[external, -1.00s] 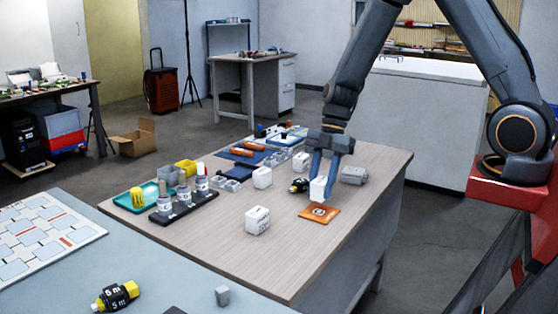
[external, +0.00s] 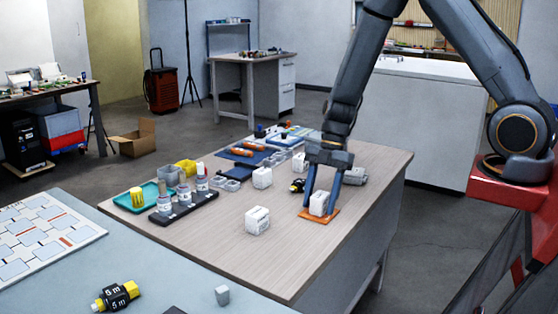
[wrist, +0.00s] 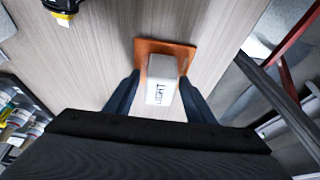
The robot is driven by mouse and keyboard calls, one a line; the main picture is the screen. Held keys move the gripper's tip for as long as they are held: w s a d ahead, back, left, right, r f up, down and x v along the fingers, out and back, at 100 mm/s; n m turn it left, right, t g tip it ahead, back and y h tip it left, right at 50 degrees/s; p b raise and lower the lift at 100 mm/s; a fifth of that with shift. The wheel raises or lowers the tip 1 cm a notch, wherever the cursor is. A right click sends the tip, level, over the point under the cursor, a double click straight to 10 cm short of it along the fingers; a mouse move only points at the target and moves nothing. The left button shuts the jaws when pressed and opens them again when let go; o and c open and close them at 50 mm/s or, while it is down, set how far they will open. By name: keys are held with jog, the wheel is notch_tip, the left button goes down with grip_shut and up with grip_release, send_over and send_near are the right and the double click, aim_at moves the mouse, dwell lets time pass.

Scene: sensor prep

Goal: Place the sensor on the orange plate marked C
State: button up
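The sensor is a white block (external: 318,204) resting upright on the orange plate (external: 333,214). In the wrist view the block (wrist: 161,88) shows the word LIGHT, and the orange plate (wrist: 186,52) shows beyond and beside it. The plate's mark is hidden by the block. My gripper (external: 321,198) is low over the plate, its fingers spread on either side of the block. In the wrist view my gripper (wrist: 161,92) has gaps between both fingers and the block.
Two other white blocks stand to the left, one near (external: 257,220) and one farther back (external: 262,177). A black and yellow item (external: 297,185) lies just behind the plate. A grey block (external: 355,176) is behind my gripper.

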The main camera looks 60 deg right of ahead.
jog(key=shift+r, duration=0.1)
jog(key=shift+r+p, duration=0.1)
jog(key=shift+p, duration=0.2)
jog(key=b+v, duration=0.1)
jog(key=v, duration=1.1)
jog(key=s+a+m+h, duration=0.3)
jog(key=s+m+h, duration=0.1)
jog(key=s+m, duration=1)
jog(key=m, duration=0.4)
jog(key=shift+a, duration=0.3)
